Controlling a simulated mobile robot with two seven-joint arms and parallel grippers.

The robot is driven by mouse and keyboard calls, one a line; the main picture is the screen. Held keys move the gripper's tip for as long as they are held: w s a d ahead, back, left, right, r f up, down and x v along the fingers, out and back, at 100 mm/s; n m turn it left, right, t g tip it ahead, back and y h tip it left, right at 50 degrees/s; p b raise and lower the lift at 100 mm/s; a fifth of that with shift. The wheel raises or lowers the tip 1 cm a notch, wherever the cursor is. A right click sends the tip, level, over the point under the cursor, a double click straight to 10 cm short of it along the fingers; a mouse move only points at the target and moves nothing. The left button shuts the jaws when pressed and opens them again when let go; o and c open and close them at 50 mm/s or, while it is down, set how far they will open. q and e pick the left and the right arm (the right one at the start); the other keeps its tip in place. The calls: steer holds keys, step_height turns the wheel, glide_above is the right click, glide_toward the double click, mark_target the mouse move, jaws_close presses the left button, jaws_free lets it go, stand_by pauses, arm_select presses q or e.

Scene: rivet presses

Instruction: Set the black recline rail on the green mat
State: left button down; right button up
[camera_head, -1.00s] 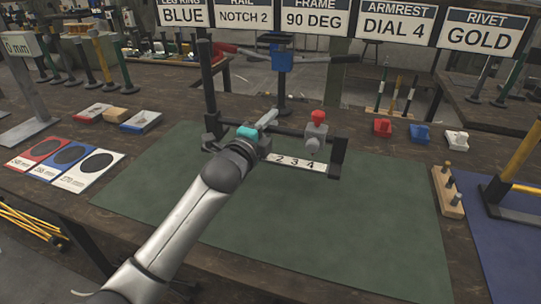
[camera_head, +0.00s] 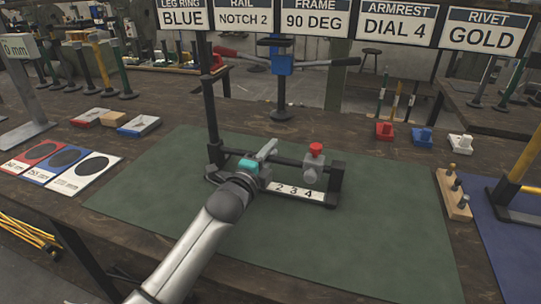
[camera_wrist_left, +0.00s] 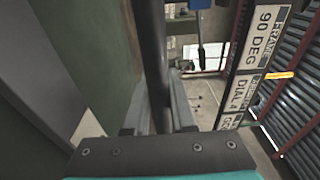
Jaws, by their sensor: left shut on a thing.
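The black recline rail (camera_head: 212,115) has a tall upright post, a low crossbar with a grey clamp and red knob (camera_head: 316,150), and a white strip reading 2 3 4. It stands upright over the middle back of the green mat (camera_head: 300,240), its base at or just above the surface; I cannot tell if it touches. My left gripper (camera_head: 266,150) is shut on the rail's crossbar, left of the red knob. In the left wrist view the dark bar (camera_wrist_left: 154,50) runs between my fingers. My right gripper is not in view.
Red, blue and white blocks (camera_head: 384,131) sit at back right. A wooden peg block (camera_head: 453,193) is at the mat's right edge, round-marked cards (camera_head: 62,160) at left. The mat's front is clear.

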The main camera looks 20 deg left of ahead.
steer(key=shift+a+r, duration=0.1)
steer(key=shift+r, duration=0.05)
arm_select(q)
steer(key=c, duration=1.2)
jaws_free()
steer(key=shift+f, duration=0.3)
steer(key=o, duration=0.4)
steer(key=shift+o, duration=0.2)
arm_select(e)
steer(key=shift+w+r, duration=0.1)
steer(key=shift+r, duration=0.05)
arm_select(q)
steer(key=shift+r, duration=0.2)
steer(key=shift+s, duration=0.15)
steer(key=s+p, duration=0.1)
steer(key=s, duration=0.3)
steer(key=s+a+p, duration=0.1)
steer(key=s, duration=0.2)
steer(key=s+p, duration=0.1)
steer(key=s, duration=0.3)
steer(key=shift+s+a, duration=0.3)
steer(key=shift+a, duration=0.05)
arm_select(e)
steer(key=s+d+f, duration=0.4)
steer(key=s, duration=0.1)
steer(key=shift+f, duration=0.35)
